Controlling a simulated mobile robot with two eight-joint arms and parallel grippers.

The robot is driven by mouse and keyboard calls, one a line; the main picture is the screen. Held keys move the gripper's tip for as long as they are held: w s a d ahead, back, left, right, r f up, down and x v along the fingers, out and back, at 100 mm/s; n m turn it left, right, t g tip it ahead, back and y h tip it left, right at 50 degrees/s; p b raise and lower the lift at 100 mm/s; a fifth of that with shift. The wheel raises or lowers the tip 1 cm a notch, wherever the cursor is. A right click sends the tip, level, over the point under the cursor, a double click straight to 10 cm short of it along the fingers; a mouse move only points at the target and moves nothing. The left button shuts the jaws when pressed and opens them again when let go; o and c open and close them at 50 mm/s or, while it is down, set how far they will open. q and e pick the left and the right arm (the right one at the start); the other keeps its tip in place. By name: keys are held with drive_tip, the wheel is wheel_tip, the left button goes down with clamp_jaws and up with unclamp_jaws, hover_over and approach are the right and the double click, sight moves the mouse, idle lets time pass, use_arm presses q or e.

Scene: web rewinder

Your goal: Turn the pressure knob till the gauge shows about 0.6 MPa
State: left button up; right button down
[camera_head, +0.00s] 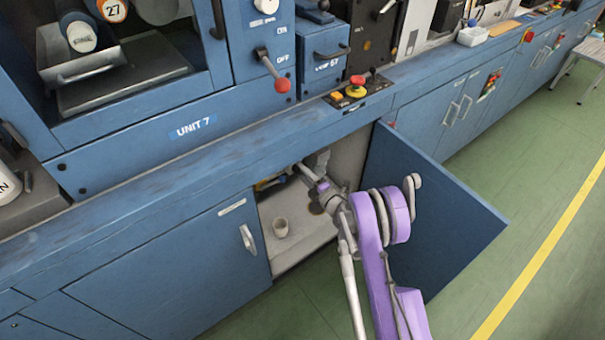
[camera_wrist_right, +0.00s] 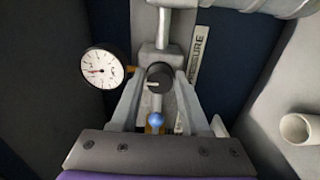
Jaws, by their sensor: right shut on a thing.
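The black pressure knob (camera_wrist_right: 159,77) with a pale pointer line sits in the middle of the right wrist view, beside a strip lettered "PRESSURE" (camera_wrist_right: 198,55). My right gripper (camera_wrist_right: 158,84) is shut on the knob, one finger on each side. The round white gauge (camera_wrist_right: 103,68) is left of the knob. Its needle points roughly left; the numbers are too small to read. In the head view my right gripper (camera_head: 304,173) reaches into the open cabinet, and the knob and gauge cannot be made out there. My left gripper is not in view.
The open cabinet door (camera_head: 420,200) stands right of my right arm. A blue-tipped part (camera_wrist_right: 155,120) is just below the knob. The blue counter edge (camera_head: 200,150) runs above the opening.

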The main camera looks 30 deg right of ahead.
drive_tip(key=m, duration=1)
drive_tip(key=shift+f, duration=0.15)
drive_tip(key=shift+m, duration=0.4)
drive_tip(key=shift+c, duration=2)
unclamp_jaws()
drive_tip(key=shift+s, duration=0.15)
drive_tip(key=s+p, duration=0.1)
drive_tip(key=s, duration=0.9)
drive_tip(key=shift+s+d, duration=0.3)
drive_tip(key=shift+d, duration=0.1)
